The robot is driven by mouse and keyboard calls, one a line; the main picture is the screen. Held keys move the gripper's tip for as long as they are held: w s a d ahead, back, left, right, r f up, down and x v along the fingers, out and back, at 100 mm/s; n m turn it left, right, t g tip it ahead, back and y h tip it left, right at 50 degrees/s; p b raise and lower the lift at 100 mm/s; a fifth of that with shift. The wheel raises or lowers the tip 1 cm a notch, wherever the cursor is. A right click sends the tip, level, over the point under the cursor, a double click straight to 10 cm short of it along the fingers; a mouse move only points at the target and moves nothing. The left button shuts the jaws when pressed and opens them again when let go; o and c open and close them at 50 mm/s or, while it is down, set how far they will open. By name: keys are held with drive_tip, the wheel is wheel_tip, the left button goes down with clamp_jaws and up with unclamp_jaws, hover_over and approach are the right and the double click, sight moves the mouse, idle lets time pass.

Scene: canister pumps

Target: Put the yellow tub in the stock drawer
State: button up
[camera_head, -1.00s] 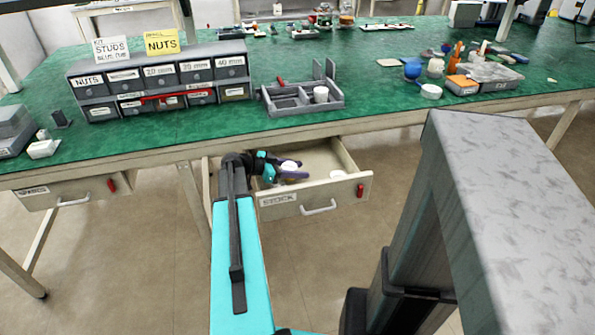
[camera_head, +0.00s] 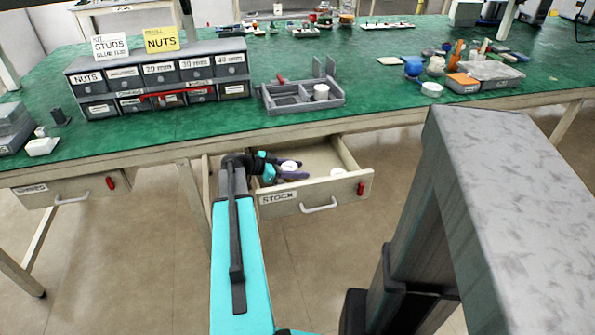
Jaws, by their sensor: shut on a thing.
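My gripper (camera_head: 287,170) is over the open stock drawer (camera_head: 283,211), toward the left of its inside. Its dark fingers are shut on a small tub with a white top (camera_head: 290,165). The tub's side is mostly hidden by the fingers, so I cannot make out its yellow colour. I cannot tell whether its base touches the drawer floor. The drawer is pulled out below the table edge, with a STOCK label, a pale handle and a red tag on its front.
Another white-topped thing (camera_head: 338,172) lies in the drawer's right front. A grey divided tray (camera_head: 302,105) with a white cup stands on the green table above. A labelled bin rack (camera_head: 160,80) is at left. The drawer's back middle looks clear.

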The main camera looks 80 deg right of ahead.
drive_tip(key=shift+a+f, duration=0.1)
drive_tip(key=shift+f, duration=0.2)
drive_tip(key=o, duration=1.1)
drive_tip(key=shift+f+b, duration=0.15)
drive_tip(key=shift+b, duration=0.15)
drive_tip(key=shift+r+p, duration=0.25)
drive_tip(key=shift+p, duration=0.15)
drive_tip(key=shift+r+p, duration=0.35)
drive_tip(key=shift+p, duration=0.25)
drive_tip(key=v, duration=1.2)
drive_tip(key=shift+r, duration=0.25)
